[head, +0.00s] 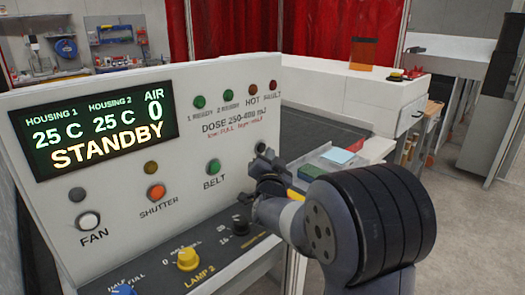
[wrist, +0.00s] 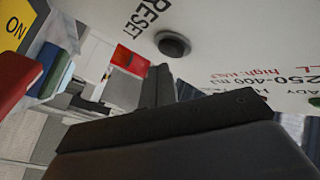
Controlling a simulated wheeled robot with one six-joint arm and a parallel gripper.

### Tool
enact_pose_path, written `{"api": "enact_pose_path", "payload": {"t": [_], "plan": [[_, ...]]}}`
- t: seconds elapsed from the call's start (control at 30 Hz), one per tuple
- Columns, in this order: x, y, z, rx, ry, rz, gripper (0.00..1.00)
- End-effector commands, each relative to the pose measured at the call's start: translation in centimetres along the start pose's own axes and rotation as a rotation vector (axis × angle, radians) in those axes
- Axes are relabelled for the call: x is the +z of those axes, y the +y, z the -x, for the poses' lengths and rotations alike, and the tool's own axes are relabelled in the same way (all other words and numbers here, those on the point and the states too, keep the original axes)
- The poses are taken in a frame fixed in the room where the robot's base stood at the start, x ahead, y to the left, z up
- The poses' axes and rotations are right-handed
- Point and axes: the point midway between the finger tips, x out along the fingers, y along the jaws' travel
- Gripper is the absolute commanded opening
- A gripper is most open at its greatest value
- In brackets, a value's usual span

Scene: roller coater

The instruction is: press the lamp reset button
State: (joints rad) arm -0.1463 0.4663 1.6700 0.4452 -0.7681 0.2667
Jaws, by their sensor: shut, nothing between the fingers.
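The reset button is a dark round button (wrist: 172,44) on the white panel, with the word RESET beside it in the wrist view. In the head view a dark button (head: 261,147) shows at the panel's right side, just above my gripper; its label is hidden there. My gripper (head: 268,172) is shut and empty, close to the panel below that button. In the wrist view the dark gripper fingers (wrist: 160,82) point toward the button's side of the panel. The tips look near the button, but I cannot tell the exact gap.
The panel carries a STANDBY display (head: 92,127), a green BELT button (head: 213,166), an orange SHUTTER button (head: 155,192) and a white FAN button (head: 88,220). A yellow LAMP 2 knob (head: 188,259) sits on the lower ledge. Coloured blocks (head: 338,157) lie right of the panel.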

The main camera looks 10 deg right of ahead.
Motion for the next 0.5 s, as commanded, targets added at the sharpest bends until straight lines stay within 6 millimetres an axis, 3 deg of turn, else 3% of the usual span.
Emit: {"api": "enact_pose_path", "payload": {"t": [0.17,0.5], "plan": [[-0.1,0.2,0.2,0.000,0.001,0.000,0.00],[-1.7,2.0,2.6,-0.001,0.003,-0.001,0.00]]}}
